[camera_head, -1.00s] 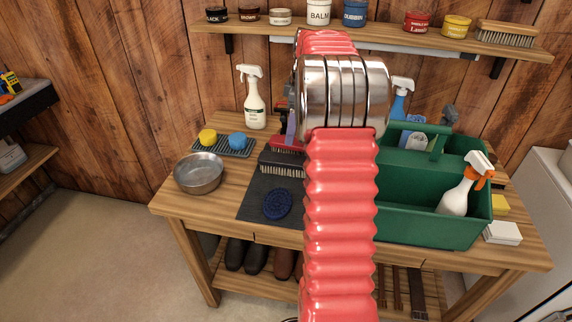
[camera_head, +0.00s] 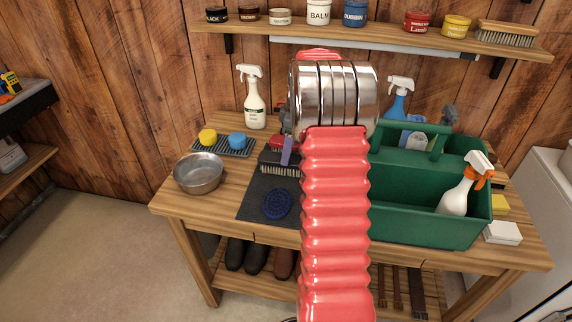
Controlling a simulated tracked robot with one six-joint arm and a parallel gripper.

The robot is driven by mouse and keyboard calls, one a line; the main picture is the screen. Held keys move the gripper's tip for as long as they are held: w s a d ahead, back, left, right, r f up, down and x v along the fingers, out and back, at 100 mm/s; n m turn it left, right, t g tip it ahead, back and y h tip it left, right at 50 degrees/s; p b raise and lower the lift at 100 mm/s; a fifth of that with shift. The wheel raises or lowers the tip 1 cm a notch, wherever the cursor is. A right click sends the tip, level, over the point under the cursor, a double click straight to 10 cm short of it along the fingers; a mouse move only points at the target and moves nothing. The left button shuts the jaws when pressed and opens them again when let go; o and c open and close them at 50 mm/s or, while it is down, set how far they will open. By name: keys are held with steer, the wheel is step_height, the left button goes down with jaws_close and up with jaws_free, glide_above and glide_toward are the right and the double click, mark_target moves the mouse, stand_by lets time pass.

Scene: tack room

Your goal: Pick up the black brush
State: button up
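The black brush (camera_head: 268,168) lies on the dark mat (camera_head: 256,205) on the bench, its pale bristles towards the front. Its right part is hidden behind my arm. A red brush (camera_head: 275,143) lies just behind it, partly covered. Of my gripper, only a purple finger-like part (camera_head: 287,151) shows, left of my red arm and in front of the brushes in the picture. The rest is hidden by the arm, so its opening and any contact with the brush cannot be told.
A round blue brush (camera_head: 277,204) lies in front on the mat. A metal bowl (camera_head: 199,173) and a tray with sponges (camera_head: 222,148) are at left. A white spray bottle (camera_head: 254,100) stands behind. A green caddy (camera_head: 425,217) stands at right.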

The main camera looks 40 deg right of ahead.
steer(key=shift+f, duration=0.25)
steer(key=shift+w+a+f, duration=0.1)
steer(key=shift+w+f, duration=0.05)
steer(key=shift+f, duration=0.65)
steer(key=shift+w+a+f, duration=0.15)
steer(key=shift+w+f, duration=0.05)
steer(key=shift+f, duration=0.65)
steer(key=shift+w+a+f, duration=0.1)
steer(key=shift+w+f, duration=0.05)
steer(key=shift+f, duration=0.65)
steer(key=shift+c, duration=0.4)
steer(key=c, duration=1.2)
